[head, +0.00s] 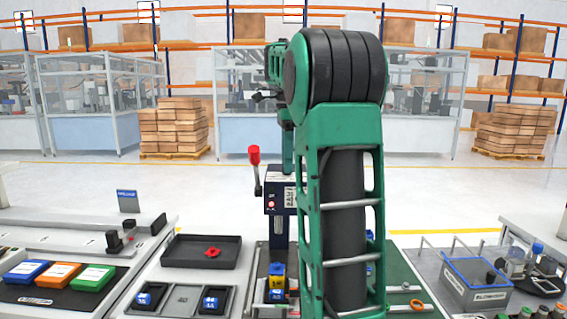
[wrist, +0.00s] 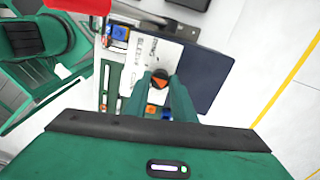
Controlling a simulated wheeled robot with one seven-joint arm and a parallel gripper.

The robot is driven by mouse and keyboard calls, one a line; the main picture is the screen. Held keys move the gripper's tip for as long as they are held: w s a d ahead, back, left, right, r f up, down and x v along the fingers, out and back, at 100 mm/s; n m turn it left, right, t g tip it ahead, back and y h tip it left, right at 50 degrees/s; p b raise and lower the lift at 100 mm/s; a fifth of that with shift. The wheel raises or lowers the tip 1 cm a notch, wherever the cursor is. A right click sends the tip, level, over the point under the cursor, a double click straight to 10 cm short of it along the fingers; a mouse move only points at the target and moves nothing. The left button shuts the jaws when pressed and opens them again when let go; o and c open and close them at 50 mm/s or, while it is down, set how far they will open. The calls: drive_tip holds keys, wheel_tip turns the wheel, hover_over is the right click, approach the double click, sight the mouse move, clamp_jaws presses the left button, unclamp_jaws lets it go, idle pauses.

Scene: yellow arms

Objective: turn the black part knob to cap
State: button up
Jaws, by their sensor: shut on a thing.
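The black knob (wrist: 161,75) shows in the wrist view on the white panel (wrist: 150,52) of a dark blue machine, with an orange mark on its face. My gripper (wrist: 160,82) has its two green fingers closed around the knob, one on each side. The panel has printed labels near the knob, too small to read. In the head view the machine (head: 283,190) stands beyond the bench, partly behind my arm. The knob and fingertips cannot be made out there.
A red-tipped lever (head: 254,156) stands at the machine's left side, close to the panel. A black tray (head: 180,252) with a red part and bins with blue parts are on the bench to the left. A blue-grey box (head: 475,278) is at right.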

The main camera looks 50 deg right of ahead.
drive_tip(key=n, duration=0.4)
drive_tip(key=shift+w+d, duration=0.1)
drive_tip(key=n, duration=0.9)
drive_tip(key=shift+w, duration=0.1)
drive_tip(key=shift+n, duration=2.1)
drive_tip(key=o, duration=1.1)
drive_tip(key=shift+w+f, duration=0.1)
drive_tip(key=shift+w, duration=0.05)
drive_tip(key=shift+c, duration=0.2)
